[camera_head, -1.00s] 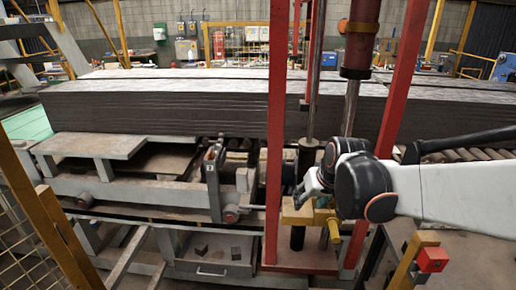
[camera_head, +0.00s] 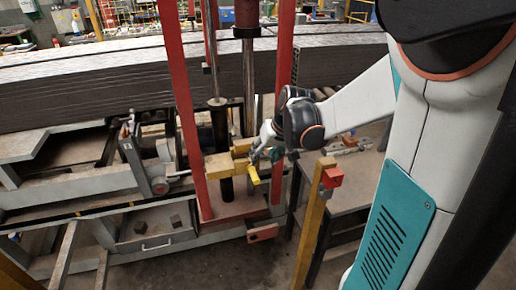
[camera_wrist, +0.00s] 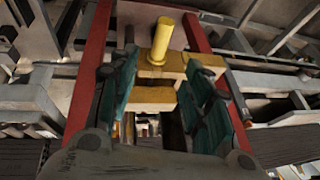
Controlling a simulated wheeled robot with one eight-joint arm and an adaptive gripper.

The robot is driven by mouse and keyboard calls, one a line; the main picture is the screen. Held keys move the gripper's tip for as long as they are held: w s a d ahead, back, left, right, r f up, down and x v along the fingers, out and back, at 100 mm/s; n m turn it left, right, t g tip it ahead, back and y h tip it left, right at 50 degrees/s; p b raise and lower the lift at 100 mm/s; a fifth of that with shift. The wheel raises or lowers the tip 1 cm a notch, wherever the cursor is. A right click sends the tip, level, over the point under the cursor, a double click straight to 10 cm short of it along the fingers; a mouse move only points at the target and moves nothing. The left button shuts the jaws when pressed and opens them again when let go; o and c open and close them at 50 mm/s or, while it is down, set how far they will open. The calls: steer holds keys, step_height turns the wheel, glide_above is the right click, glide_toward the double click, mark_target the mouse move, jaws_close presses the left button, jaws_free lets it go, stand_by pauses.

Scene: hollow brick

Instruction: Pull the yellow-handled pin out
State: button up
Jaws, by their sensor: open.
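The yellow-handled pin shows as a yellow cylinder (camera_head: 254,176) sticking out at the front of a yellow block (camera_head: 217,166) inside the red frame. My gripper (camera_head: 263,152) is just above the handle in the head view. In the wrist view my gripper (camera_wrist: 163,65) has its two dark green-padded fingers spread apart with nothing between them held. The pin's shaft is hidden. I cannot tell whether a finger touches the block.
Red uprights (camera_head: 182,105) stand on both sides of the yellow block, close to the fingers in the wrist view. A yellow post with a red box (camera_head: 332,178) and a dark table (camera_head: 350,190) stand to the right. A stack of grey boards (camera_head: 90,88) lies behind.

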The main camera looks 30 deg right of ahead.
mark_target(255, 172)
steer(key=b+x, duration=0.2)
steer(key=x, duration=0.9)
steer(key=shift+w+f, duration=0.1)
steer(key=shift+f, duration=0.15)
jaws_close()
